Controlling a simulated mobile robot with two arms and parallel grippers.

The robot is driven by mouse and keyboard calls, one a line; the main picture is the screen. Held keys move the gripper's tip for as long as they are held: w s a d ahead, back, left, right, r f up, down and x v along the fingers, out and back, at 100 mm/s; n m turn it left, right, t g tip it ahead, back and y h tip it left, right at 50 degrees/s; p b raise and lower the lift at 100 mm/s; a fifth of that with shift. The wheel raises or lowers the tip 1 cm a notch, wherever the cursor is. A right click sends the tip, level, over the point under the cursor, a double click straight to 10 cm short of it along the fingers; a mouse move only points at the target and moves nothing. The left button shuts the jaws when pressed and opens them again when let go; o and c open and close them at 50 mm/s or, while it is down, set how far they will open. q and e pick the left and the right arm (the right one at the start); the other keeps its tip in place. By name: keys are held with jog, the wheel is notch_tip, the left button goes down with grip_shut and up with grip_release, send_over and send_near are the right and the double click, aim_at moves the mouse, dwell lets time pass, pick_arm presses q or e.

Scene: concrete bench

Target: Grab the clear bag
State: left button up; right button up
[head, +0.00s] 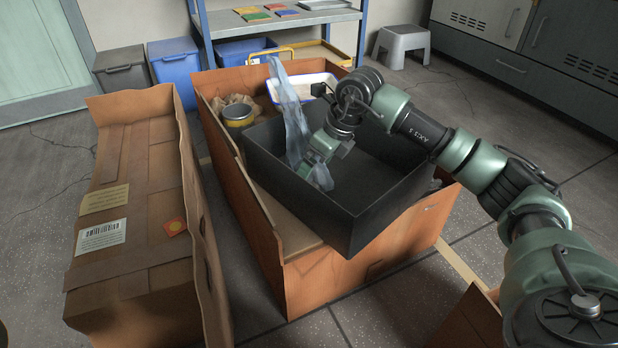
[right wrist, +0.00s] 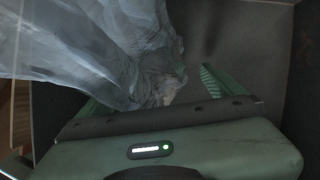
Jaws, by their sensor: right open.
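The clear bag (head: 293,115) is a crumpled, bluish see-through sheet. It stands up from the dark grey bin (head: 380,215), its top above the bin's back-left edge and a lower bit showing by my gripper. My right gripper (head: 312,172) reaches down into the bin beside the bag. In the right wrist view the bag (right wrist: 105,40) fills the upper left, and its crumpled end lies between the green fingers of the right gripper (right wrist: 155,85). The fingers are apart; the left one is partly covered by the bag. My left gripper is not in view.
The dark bin sits tilted in a large orange-brown box (head: 355,270), which also holds a yellow-rimmed can (head: 238,115), brown paper and a white tray (head: 318,84). A closed cardboard box (head: 130,200) stands left. Shelving (head: 280,22) and a stool (head: 402,42) stand behind.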

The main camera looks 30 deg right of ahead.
jog(key=shift+r, duration=0.1)
jog(key=c, duration=1.8)
jog(key=shift+c, duration=1.2)
jog(key=shift+r, duration=0.1)
jog(key=shift+r, duration=0.1)
